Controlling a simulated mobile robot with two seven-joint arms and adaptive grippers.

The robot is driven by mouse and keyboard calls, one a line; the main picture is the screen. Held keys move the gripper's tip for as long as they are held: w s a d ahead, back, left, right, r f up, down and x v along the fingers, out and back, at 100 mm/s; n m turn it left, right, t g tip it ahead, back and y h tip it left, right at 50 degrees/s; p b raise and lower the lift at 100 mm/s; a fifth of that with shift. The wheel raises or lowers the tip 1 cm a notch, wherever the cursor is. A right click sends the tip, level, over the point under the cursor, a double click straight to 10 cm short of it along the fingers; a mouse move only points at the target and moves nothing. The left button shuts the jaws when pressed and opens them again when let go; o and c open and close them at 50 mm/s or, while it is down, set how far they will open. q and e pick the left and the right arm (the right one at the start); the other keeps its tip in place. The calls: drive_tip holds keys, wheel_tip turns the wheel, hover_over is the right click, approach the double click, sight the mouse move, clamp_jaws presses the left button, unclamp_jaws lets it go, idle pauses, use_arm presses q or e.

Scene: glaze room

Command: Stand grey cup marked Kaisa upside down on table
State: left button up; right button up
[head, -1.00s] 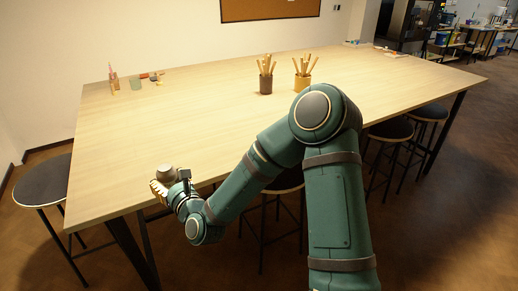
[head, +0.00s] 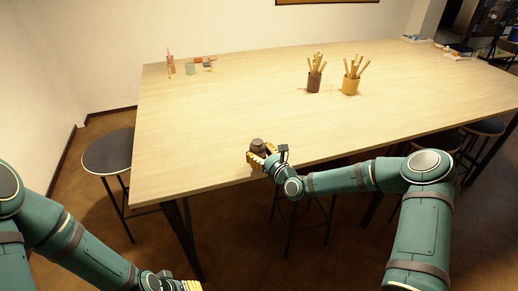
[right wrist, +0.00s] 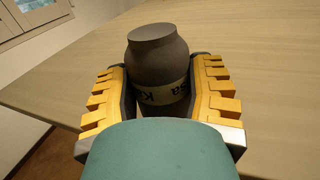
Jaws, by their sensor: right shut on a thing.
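The grey cup (head: 257,146) is in my right gripper (head: 260,158), over the front edge area of the table (head: 240,110). In the right wrist view the cup (right wrist: 158,60) stands about upright between the yellow fingers of that gripper (right wrist: 160,85), with a flat, closed-looking end on top. A paler band around it bears dark letters, partly hidden, that read upside down and fit "Kaisa". The cup's lower end is hidden, so I cannot tell whether it touches the table. My left gripper (head: 184,286) shows only partly at the bottom of the head view; its jaws are cut off.
A dark pot (head: 314,84) and a yellow pot (head: 350,86) of wooden tools stand farther back. Small items and a greenish cup (head: 190,69) are at the far left. A stool (head: 108,151) stands left of the table. The table around the held cup is clear.

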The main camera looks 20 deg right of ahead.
drive_tip(key=shift+f, duration=0.7)
drive_tip(key=shift+f+b, duration=0.3)
drive_tip(key=shift+b, duration=0.3)
drive_tip(key=o, duration=1.1)
drive_tip(key=shift+c, duration=0.2)
drive_tip(key=v, duration=1.2)
drive_tip(key=s+a+f+n+g+y, duration=0.1)
drive_tip(key=s+a+f+n+g, duration=0.65)
drive_tip(key=a+f+n, duration=0.4)
drive_tip(key=s+a+f+n+g+h, duration=0.1)
drive_tip(key=s+f+n+g, duration=0.1)
drive_tip(key=s+n+g, duration=0.2)
drive_tip(key=s+a+f+n+g+h, duration=0.1)
drive_tip(key=s+f+n+g+h, duration=0.1)
drive_tip(key=s+n, duration=0.8)
drive_tip(key=n+g, duration=0.1)
drive_tip(key=n, duration=0.3)
drive_tip(key=shift+s+a+f+n+g, duration=0.2)
drive_tip(key=shift+a+n+g, duration=0.15)
